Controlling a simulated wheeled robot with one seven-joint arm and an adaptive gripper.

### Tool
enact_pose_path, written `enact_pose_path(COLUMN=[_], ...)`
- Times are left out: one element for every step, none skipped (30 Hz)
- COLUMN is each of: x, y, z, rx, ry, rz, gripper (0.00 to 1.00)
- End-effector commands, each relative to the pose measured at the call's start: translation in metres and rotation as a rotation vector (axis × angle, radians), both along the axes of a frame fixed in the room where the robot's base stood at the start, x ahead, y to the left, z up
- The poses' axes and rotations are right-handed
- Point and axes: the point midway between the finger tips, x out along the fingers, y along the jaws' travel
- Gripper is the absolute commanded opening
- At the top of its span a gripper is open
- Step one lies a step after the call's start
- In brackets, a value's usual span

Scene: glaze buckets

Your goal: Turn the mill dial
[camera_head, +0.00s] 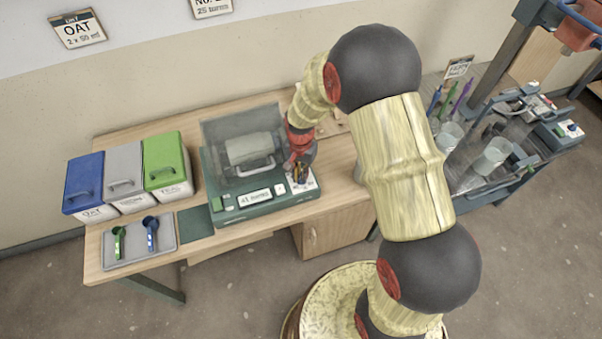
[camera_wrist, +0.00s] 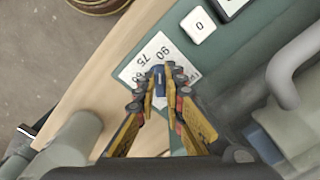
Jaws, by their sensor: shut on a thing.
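The mill (camera_head: 222,195) is a green machine on the wooden table, with a clear hood over a pale roller. Its display panel (camera_head: 254,198) is on the front; the reading is too small to be sure of. The dial's white scale plate (camera_wrist: 153,52) shows 90, 75 and a partly covered number. My gripper (camera_head: 300,175) is at the mill's front right corner. In the wrist view, my gripper (camera_wrist: 160,80) is shut on the small dark blue dial knob (camera_wrist: 159,72), with a finger on each side. The fingers hide part of the scale and knob.
Blue, grey and green lidded bins (camera_head: 168,160) stand left of the mill. A grey tray (camera_head: 163,240) with two scoops lies in front of them. A white button (camera_wrist: 198,26) marked 0 is near the dial. A cluttered rack (camera_head: 490,150) stands right.

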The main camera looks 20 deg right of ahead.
Motion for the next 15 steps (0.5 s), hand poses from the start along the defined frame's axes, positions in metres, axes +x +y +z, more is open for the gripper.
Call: enact_pose_path(x=[0.0006, 0.0007, 0.0008, 0.0008, 0.0009, 0.0009, 0.0010, 0.0010, 0.0010, 0.0010, 0.0011, 0.0011, 0.0011, 0.0011, 0.0011], y=[0.0002, 0.0003, 0.0004, 0.0005, 0.0005, 0.0005, 0.0006, 0.0006, 0.0007, 0.0007, 0.0008, 0.0008, 0.0008, 0.0008, 0.0008], z=[0.0008, 0.0007, 0.0007, 0.0006, 0.0006, 0.0005, 0.0005, 0.0004, 0.0004, 0.0003, 0.0003, 0.0003, 0.0002, 0.0002, 0.0002], rx=[0.000, 0.000, 0.000, 0.000, 0.000, 0.000, 0.000, 0.001, 0.000, 0.000, 0.000, 0.000, 0.001, 0.000, 0.000], ry=[-0.001, -0.001, -0.001, -0.001, -0.001, -0.001, -0.001, -0.001, -0.001, -0.001, -0.001, -0.001, -0.001, -0.001, -0.001], rz=[-0.025, -0.039, -0.058, -0.070, -0.083, -0.095, -0.105, -0.113, -0.122, -0.127, -0.133, -0.138, -0.142, -0.144, -0.146], gripper=[0.00, 0.00, 0.00, 0.00, 0.00, 0.00, 0.00, 0.00, 0.00, 0.00, 0.00, 0.00, 0.00, 0.00, 0.00])
